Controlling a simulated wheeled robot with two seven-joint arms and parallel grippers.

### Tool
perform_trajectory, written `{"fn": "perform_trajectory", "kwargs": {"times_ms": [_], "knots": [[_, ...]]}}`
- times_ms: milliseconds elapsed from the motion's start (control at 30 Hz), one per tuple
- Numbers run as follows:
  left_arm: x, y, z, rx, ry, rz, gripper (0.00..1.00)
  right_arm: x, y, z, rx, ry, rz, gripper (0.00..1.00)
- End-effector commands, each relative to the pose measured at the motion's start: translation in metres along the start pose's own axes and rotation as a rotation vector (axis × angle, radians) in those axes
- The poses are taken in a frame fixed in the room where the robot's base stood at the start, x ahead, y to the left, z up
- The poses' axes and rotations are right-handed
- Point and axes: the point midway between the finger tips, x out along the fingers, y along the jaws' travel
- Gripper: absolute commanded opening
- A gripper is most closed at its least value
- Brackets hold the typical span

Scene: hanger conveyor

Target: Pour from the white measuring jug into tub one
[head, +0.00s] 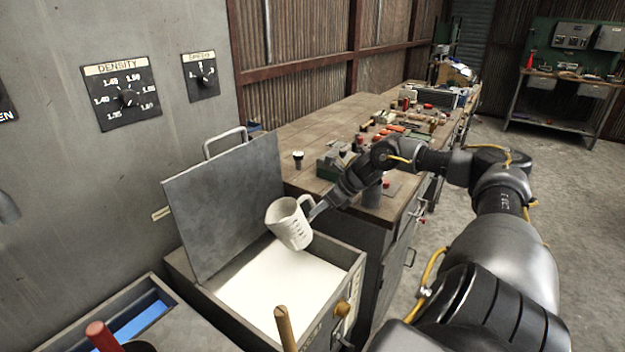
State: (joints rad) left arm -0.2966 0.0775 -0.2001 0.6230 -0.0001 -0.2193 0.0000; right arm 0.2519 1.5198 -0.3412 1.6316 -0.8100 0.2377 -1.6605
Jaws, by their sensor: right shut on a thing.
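The white measuring jug (289,223) hangs tilted above an open grey tub (345,258). My right gripper (317,209) is shut on the jug's handle, on the jug's right side. The tub holds a level white fill (275,283). The inside of the jug is hidden, and I see no stream leaving it. The tub's hinged grey lid (222,205) stands raised behind it. I cannot read a number on the tub. My left gripper is not in view.
A tub with blue inside (140,318) stands at the lower left, near a red-capped handle (102,336). A wooden handle (285,328) rises at the tub's front. A cluttered workbench (325,135) runs behind my right arm. A panel with a density dial (126,97) stands left.

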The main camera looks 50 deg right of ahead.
Motion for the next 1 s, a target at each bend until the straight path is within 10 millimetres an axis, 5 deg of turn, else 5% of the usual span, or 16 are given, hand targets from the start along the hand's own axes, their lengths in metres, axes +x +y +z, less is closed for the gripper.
{"fn": "perform_trajectory", "kwargs": {"times_ms": [1000], "knots": [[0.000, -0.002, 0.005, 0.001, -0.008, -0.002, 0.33, -0.013, -0.005, 0.006, -0.064, 0.019, -0.079, 0.00]]}}
